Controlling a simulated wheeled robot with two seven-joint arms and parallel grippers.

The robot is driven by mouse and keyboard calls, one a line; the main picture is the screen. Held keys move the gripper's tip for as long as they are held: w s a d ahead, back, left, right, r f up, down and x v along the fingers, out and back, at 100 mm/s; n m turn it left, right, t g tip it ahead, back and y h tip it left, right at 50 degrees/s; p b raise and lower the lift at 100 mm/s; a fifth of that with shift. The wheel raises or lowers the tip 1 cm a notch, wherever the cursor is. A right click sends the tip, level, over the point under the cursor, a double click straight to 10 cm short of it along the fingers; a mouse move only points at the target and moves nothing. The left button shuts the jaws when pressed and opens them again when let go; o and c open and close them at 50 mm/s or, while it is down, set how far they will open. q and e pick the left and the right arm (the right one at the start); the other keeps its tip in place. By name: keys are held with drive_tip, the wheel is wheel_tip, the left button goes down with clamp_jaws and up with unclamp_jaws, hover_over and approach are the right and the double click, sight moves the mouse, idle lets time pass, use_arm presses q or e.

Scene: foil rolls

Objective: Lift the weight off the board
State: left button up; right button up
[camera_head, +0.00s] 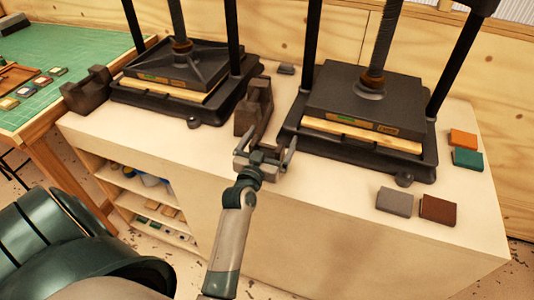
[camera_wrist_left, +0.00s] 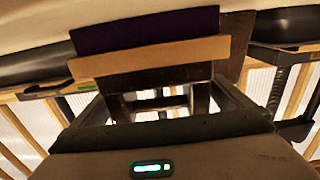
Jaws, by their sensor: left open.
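A dark brown, notched iron weight (camera_head: 254,103) stands on the bench top between the two presses. In the head view, my left gripper (camera_head: 266,158) is just in front of its near end, with its two fingers spread. The left wrist view shows the open fingers (camera_wrist_left: 168,105) on either side of a dark notched form, which looks like the weight (camera_wrist_left: 160,80). A tan board (camera_wrist_left: 150,56) lies against it there, with a dark purple slab (camera_wrist_left: 147,29) beyond the board. In the head view I cannot make out this board. My right gripper is out of view.
A press stands on the left (camera_head: 170,82) and another on the right (camera_head: 365,100), both with upright posts. A second dark weight (camera_head: 87,92) is at the far left. Small grey (camera_head: 395,202), brown (camera_head: 440,209), orange (camera_head: 463,138) and teal (camera_head: 467,158) blocks lie at right.

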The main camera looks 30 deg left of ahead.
use_arm(q)
drive_tip(key=c, duration=1.9)
drive_tip(key=shift+r, duration=0.15)
drive_tip(key=shift+c, duration=1.2)
drive_tip(key=shift+w+r, duration=0.1)
drive_tip(key=shift+r, duration=0.1)
